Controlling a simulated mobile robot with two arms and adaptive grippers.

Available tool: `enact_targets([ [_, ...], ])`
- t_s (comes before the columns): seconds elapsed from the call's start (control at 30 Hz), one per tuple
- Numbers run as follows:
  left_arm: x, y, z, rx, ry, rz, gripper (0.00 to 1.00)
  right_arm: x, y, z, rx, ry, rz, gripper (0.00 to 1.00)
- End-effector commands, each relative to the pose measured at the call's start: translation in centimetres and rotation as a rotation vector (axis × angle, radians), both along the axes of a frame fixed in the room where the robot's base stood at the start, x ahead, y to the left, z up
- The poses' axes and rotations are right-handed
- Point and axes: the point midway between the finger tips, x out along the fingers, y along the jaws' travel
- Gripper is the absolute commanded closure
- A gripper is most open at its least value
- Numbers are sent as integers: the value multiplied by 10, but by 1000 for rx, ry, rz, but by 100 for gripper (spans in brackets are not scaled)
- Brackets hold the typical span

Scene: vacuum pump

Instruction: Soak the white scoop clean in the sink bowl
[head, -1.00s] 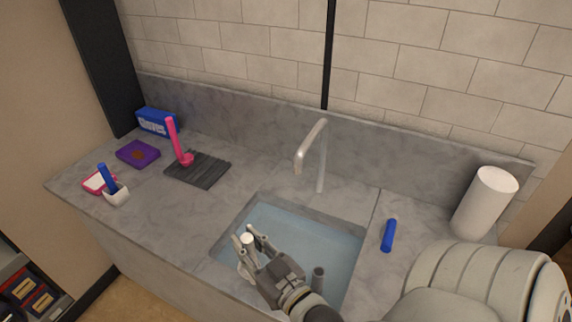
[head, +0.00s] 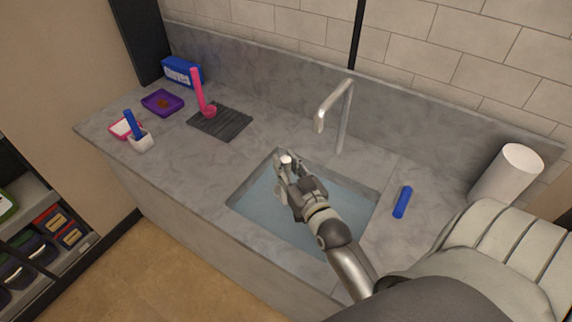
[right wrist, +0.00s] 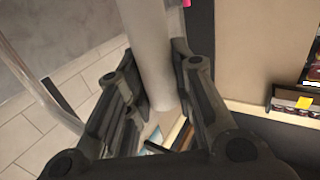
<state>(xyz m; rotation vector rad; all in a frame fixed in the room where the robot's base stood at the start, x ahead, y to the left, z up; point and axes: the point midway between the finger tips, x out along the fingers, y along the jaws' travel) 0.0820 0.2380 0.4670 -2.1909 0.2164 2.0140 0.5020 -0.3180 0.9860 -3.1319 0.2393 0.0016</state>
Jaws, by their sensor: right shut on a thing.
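The white scoop (head: 279,188) is upright in my right gripper (head: 286,167), over the back left part of the sink bowl (head: 240,190). My right gripper is shut on its handle. In the right wrist view the pale handle (right wrist: 148,40) runs between the two fingers. The sink bowl holds bluish water (head: 262,212). The scoop's lower end is partly hidden by the gripper, so I cannot tell whether it touches the water. My left gripper is not in view.
The faucet (head: 345,115) stands close behind the sink. A blue cylinder (head: 403,202) and a white roll (head: 508,175) are on the right. A pink ladle (head: 199,92) on a dark mat (head: 232,124), a purple tray (head: 162,103) and a white holder (head: 141,142) are on the left.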

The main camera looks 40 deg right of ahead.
Motion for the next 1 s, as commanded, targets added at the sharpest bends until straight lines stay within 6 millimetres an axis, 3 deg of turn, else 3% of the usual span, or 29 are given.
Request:
enact_targets([
  [1.0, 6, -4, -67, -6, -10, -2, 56, 0, 0, -100, 0, -1, 1, 100],
])
